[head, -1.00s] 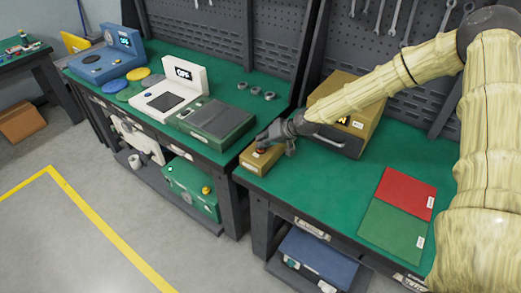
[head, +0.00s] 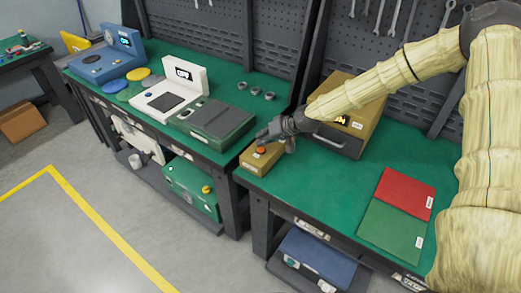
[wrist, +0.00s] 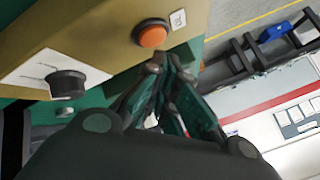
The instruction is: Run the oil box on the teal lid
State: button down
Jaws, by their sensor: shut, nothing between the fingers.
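A small ochre control box (head: 257,160) sits at the left front corner of the right bench. It carries an orange button (head: 261,150), a black knob (wrist: 68,85) and a white label. A larger ochre box (head: 330,139) with a lit display and a front handle stands behind it. I cannot tell by markings which one is the oil box. My gripper (head: 268,134) is shut and empty, just above the control box. In the wrist view its fingertips (wrist: 172,62) are beside the orange button (wrist: 151,34).
The left bench holds a blue device (head: 105,62), a white device (head: 172,98), a dark green case (head: 215,120), a yellow disc (head: 139,73) and several small rings. Red (head: 405,192) and green (head: 390,230) mats lie on the right bench. The bench between is clear.

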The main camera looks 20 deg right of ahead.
aim_at(262, 148)
jog(key=shift+r+p, duration=1.2)
jog(key=shift+r, duration=1.25)
dwell(0.9)
